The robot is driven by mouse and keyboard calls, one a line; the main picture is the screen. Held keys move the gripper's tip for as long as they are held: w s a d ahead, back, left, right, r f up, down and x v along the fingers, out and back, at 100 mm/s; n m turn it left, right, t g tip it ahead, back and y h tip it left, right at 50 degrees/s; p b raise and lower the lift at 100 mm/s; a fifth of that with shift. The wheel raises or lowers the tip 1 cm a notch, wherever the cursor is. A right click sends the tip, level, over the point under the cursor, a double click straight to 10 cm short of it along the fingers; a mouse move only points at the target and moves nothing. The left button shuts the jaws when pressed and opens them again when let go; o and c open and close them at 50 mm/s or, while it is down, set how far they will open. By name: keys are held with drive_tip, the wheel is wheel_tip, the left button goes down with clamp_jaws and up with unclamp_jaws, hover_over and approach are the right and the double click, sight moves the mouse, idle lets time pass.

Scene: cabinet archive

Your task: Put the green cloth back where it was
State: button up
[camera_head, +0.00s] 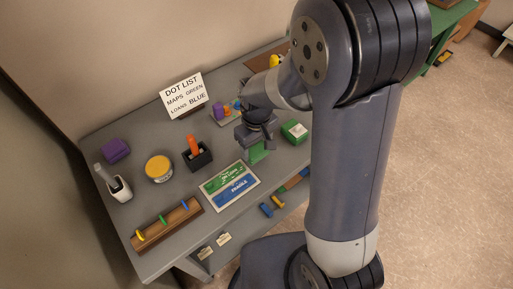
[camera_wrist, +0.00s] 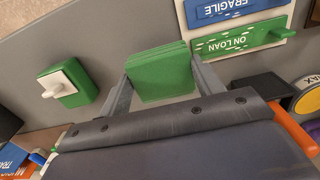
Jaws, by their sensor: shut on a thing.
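The green cloth (camera_head: 259,153) looks like a small folded square stack. My gripper (camera_head: 256,143) is shut on it, over the grey table (camera_head: 220,222) and just behind the tray of label plates. In the wrist view the cloth (camera_wrist: 160,72) sits between the two fingers, one on each side. I cannot tell whether its lower edge touches the table. My arm hides part of the table's right side.
A tray with green and blue plates (camera_head: 230,187) lies in front. A green block with a white knob (camera_head: 294,131) is on the right. A black holder (camera_head: 198,158), yellow-topped tin (camera_head: 159,168), purple block (camera_head: 115,150) and ringed wooden rack (camera_head: 167,222) stand left. A sign (camera_head: 184,95) is behind.

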sight(257, 148)
wheel_tip(257, 148, down, 2)
drive_tip(key=shift+f, duration=0.15)
drive_tip(key=shift+f+b, duration=0.5)
drive_tip(key=shift+f, duration=0.1)
drive_tip(key=o, duration=1)
drive_tip(key=shift+r, duration=0.1)
drive_tip(key=shift+r+p, duration=0.65)
drive_tip(key=shift+p, duration=0.05)
wheel_tip(257, 148, up, 12)
drive_tip(key=b, duration=0.1)
